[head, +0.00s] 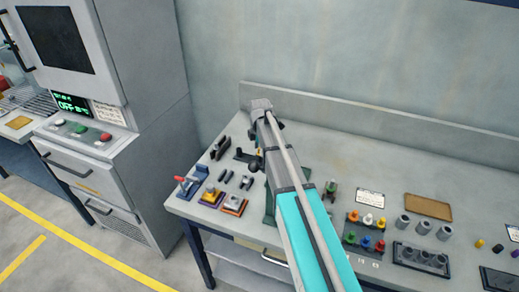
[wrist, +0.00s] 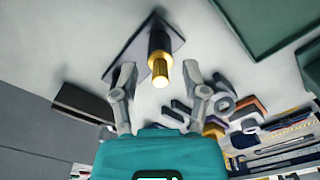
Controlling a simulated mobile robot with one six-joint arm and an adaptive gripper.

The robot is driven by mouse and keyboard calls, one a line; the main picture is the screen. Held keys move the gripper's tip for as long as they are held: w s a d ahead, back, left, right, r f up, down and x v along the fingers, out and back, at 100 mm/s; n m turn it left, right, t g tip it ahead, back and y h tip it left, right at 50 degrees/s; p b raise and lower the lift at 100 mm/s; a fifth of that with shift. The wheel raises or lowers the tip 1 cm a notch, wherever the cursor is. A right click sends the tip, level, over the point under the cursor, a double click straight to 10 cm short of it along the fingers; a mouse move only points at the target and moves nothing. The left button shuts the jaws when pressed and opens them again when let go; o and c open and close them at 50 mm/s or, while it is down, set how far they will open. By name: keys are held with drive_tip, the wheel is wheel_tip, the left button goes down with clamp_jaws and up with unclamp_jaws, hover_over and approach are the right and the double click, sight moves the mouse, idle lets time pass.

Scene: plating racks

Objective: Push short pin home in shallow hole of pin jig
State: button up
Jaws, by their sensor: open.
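In the wrist view a gold pin (wrist: 161,70) stands out from a dark round post (wrist: 159,36) on a dark grey plate (wrist: 133,48). I take this for the short pin in the pin jig; I cannot tell which hole it is or how deep the pin sits.
On the bench (head: 340,160) stand a red-handled clamp (head: 188,184), a yellow block (head: 211,196), an orange-based block (head: 234,205) and dark bars (head: 226,174) at left. A rack of coloured knobs (head: 350,238) and grey cups (head: 422,228) stand at right. A wall backs the bench.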

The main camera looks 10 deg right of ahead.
drive_tip(key=shift+r+p, duration=4.15)
drive_tip(key=shift+r, duration=0.15)
drive_tip(key=shift+a, duration=0.1)
